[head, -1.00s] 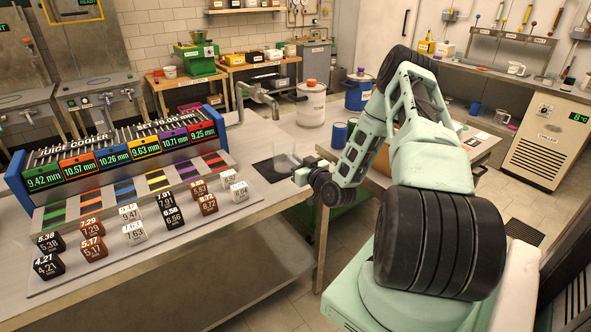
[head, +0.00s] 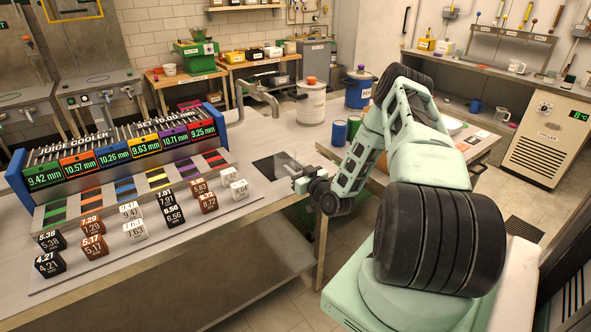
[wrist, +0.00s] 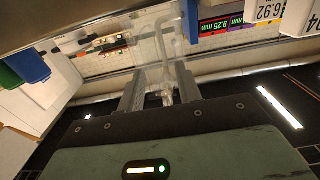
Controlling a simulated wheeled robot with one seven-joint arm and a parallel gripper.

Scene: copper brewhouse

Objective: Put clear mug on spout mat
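The spout mat (head: 272,169) is a dark square on the steel counter, below the curved tap. A faint see-through shape, which looks like the clear mug (head: 291,161), shows at the mat's right side, just beyond my gripper (head: 299,181). Its outline is hard to make out, and I cannot tell whether its whole base rests on the mat. In the wrist view my gripper (wrist: 160,88) has its two fingers apart. A thin clear piece (wrist: 167,97), likely the mug's handle, shows between them with a gap on one side.
The tap (head: 262,95) rises behind the mat. The juice cooler rack (head: 120,150) with coloured displays stands left, with several numbered cubes before it. A white lidded pail (head: 311,103) and blue cans (head: 339,133) stand beyond my arm.

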